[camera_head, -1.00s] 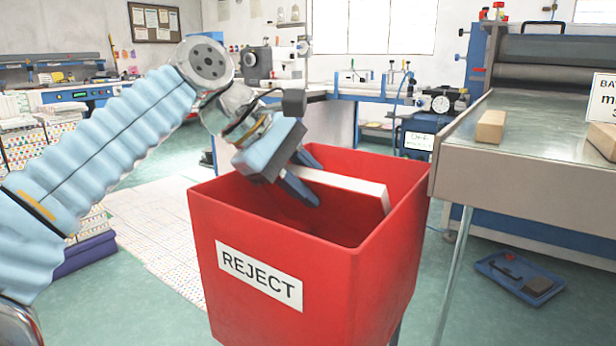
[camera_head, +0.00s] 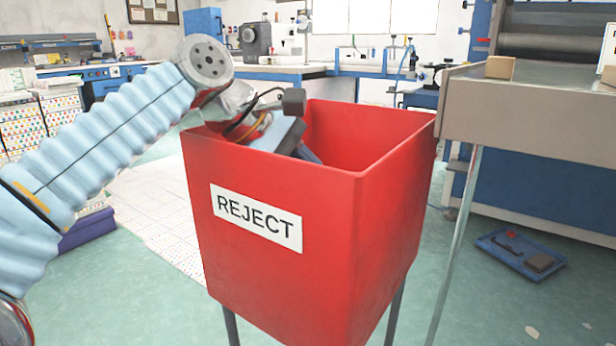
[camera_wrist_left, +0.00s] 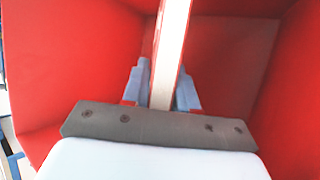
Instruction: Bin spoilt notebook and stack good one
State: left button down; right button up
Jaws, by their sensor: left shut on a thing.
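My left gripper (camera_wrist_left: 162,88) is shut on a notebook (camera_wrist_left: 169,60), which shows in the left wrist view as a pale edge between the two blue-grey fingers. Red bin walls surround the notebook in that view. In the head view the gripper reaches down inside the red REJECT bin (camera_head: 310,230), and the near wall hides the fingertips and the notebook. No second notebook can be made out. My right gripper is not in view.
A metal table (camera_head: 545,105) stands right of the bin, with a wooden block (camera_head: 500,67) near its left edge. A blue tray (camera_head: 520,254) lies on the floor below it. Purple items (camera_head: 88,230) stand on the floor at left.

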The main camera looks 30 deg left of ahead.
pick_arm(q)
jog(key=c, duration=0.8)
grip_release()
notch_tip(320, 180, up, 4)
jog(key=p, duration=0.4)
jog(key=shift+r, duration=0.1)
notch_tip(320, 180, up, 5)
jog(key=p, duration=0.5)
jog(key=shift+r+p, duration=0.15)
jog(key=shift+p, duration=0.2)
notch_tip(320, 180, up, 9)
jog(key=p, duration=0.8)
jog(key=shift+f+p, duration=0.2)
jog(key=shift+p, duration=0.2)
